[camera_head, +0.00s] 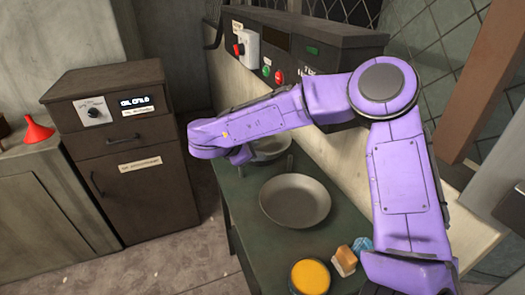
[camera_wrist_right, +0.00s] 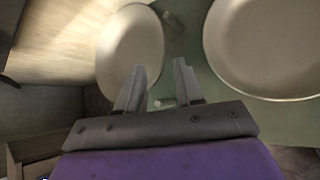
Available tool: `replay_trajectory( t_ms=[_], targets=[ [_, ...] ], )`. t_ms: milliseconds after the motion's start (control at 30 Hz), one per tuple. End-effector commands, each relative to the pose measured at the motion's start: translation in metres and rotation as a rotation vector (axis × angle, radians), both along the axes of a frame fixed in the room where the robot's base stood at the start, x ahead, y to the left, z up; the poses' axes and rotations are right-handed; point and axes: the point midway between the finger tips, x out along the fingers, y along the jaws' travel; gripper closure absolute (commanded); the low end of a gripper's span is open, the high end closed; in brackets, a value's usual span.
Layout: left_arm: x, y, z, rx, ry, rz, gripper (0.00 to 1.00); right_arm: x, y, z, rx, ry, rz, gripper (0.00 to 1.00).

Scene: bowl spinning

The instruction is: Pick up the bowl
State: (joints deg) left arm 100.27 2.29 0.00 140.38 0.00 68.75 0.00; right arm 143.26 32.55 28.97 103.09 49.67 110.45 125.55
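A grey bowl (camera_head: 271,149) sits at the far end of the green table, partly hidden behind my right arm in the head view. In the right wrist view this bowl (camera_wrist_right: 128,42) lies ahead of the fingers. A second, wider bowl (camera_head: 295,201) stands nearer on the same table, and it also shows at the right of the wrist view (camera_wrist_right: 268,45). My right gripper (camera_wrist_right: 159,66) is open, its two fingers apart and nothing clearly held between them. The left finger overlaps the far bowl's edge in the picture; contact cannot be told. My left gripper is out of view.
The green table (camera_head: 250,222) has short pegs beside the far bowl. A yellow-topped round container (camera_head: 310,277), a sponge-like block (camera_head: 344,261) and a blue item (camera_head: 362,245) stand at the front. A control panel (camera_head: 300,50) runs behind; a dark cabinet (camera_head: 125,150) stands left.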

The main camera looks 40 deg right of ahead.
Motion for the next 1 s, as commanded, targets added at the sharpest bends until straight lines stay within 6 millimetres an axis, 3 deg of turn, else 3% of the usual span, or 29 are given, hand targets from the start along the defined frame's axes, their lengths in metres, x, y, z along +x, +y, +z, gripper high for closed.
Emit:
replay_trajectory(
  t_ms=[133,700,967,1000],
  targets=[
    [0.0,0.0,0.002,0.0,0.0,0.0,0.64,0.001,-0.012,-0.003,-0.001,-0.091,-0.071,0.64],
    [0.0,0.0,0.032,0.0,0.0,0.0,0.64,0.011,-0.082,-0.059,0.001,-0.09,-0.07,0.64],
    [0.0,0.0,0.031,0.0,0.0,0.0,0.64,0.012,-0.086,-0.064,0.0,-0.092,-0.067,0.64],
    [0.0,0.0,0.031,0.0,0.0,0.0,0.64,0.012,-0.086,-0.064,0.001,-0.092,-0.068,0.74]
  ],
)
